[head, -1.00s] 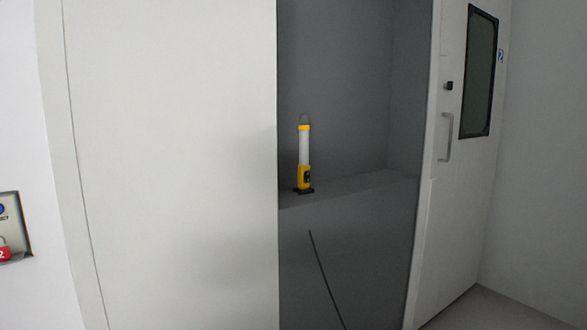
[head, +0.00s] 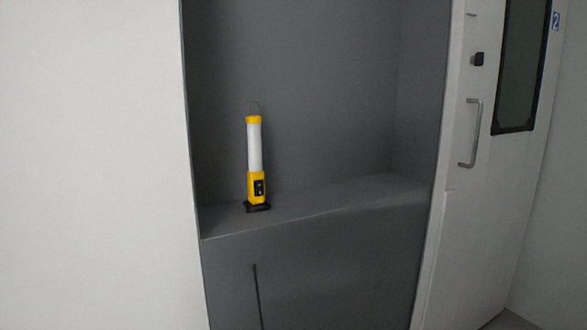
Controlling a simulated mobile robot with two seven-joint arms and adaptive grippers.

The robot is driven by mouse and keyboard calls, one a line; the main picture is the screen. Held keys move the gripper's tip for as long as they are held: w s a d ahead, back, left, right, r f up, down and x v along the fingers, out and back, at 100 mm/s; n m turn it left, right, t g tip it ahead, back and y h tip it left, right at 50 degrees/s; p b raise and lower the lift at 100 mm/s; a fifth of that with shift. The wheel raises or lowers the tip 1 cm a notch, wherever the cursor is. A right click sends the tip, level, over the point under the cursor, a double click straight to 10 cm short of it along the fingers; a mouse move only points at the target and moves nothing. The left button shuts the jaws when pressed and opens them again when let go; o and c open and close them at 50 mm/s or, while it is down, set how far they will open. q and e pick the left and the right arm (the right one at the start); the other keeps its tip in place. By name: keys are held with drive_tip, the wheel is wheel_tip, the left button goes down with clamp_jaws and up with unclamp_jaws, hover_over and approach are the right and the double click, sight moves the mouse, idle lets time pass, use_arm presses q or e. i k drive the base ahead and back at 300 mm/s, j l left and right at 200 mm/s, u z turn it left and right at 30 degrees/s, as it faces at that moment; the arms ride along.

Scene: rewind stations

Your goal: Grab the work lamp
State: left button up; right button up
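The work lamp (head: 255,160) stands upright on a grey shelf (head: 330,205) inside a recess in the wall. It has a white tube, a yellow cap, a yellow lower body with a dark panel, a black base and a thin wire hook on top. It stands toward the left side of the recess, near the shelf's front edge. Neither of my grippers shows in the head view.
A plain white panel (head: 90,160) borders the recess on the left. On the right is a white door (head: 475,220) with a handle (head: 472,133) and a dark window (head: 520,65). The shelf right of the lamp is bare. A thin dark line (head: 257,297) runs down the front below the shelf.

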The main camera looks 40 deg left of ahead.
sight(255, 204)
drive_tip(key=i+l, duration=0.1)
drive_tip(key=i, duration=0.75)
drive_tip(key=i+u, duration=0.15)
drive_tip(key=i, duration=0.7)
drive_tip(key=l, duration=0.1)
